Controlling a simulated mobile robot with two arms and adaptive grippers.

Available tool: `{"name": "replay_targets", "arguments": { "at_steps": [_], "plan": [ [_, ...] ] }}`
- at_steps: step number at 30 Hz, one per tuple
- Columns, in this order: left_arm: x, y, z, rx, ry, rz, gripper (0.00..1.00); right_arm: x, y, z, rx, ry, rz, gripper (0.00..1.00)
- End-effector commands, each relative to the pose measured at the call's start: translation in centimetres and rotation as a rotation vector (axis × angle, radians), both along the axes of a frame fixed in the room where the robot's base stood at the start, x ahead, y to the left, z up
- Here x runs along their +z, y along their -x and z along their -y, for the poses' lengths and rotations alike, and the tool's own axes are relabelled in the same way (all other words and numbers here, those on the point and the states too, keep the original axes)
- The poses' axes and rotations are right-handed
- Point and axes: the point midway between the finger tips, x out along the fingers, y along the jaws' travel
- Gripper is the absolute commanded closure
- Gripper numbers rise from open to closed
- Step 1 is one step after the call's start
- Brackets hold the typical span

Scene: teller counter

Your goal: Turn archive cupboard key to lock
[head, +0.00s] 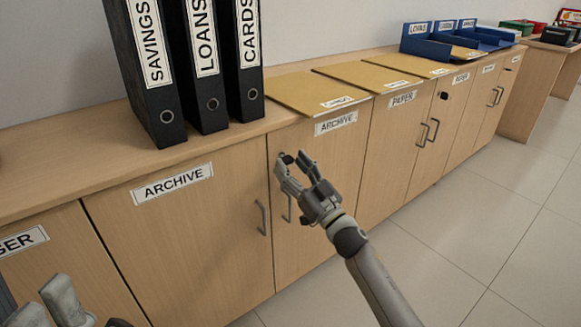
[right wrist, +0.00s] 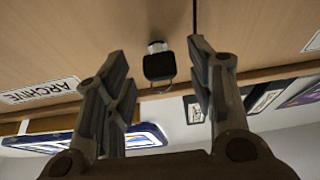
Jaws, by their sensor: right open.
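The archive cupboard has two wooden doors, the left one (head: 190,240) and the right one (head: 310,235), each with an ARCHIVE label and a grey handle. In the right wrist view the key's black head (right wrist: 158,68) stands out from a silver lock cylinder (right wrist: 157,46) near the door seam. My right gripper (head: 294,157) is open in front of the right door's upper part. Its fingers are on either side of the key head, with gaps showing on both sides. In the head view the fingers mostly hide the key. My left gripper (head: 50,306) is partly cut off at the lower left.
Black binders (head: 148,75) stand on the cupboard top beside flat tan folders (head: 315,95). Blue trays (head: 430,47) are farther right. A PAPER cupboard (head: 395,145) adjoins on the right. The tiled floor (head: 470,230) in front is clear.

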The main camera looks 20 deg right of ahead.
Motion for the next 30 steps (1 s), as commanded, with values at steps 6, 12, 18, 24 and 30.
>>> {"name": "replay_targets", "arguments": {
  "at_steps": [6, 12, 18, 24, 30],
  "plan": [
    [-0.36, -0.02, 0.02, 0.0, 0.0, -0.001, 0.5, 0.46, -1.04, -0.37, 0.0, 0.001, 0.0, 0.5],
    [-0.35, -0.02, 0.02, -0.001, 0.0, -0.001, 0.5, 0.53, -1.1, -0.4, 0.0, 0.001, 0.0, 0.5],
    [-0.36, -0.03, 0.03, -0.001, 0.0, -0.002, 0.5, 0.51, -1.08, -0.39, 0.0, 0.001, 0.0, 0.67],
    [-0.37, -0.03, 0.02, 0.0, -0.001, -0.002, 0.5, 0.5, -1.08, -0.38, 0.0, 0.001, 0.0, 0.92],
    [-0.28, -0.04, 0.02, 0.0, -0.001, -0.002, 0.5, 0.52, -1.08, -0.36, -0.001, 0.009, 0.003, 0.95]
  ]
}}
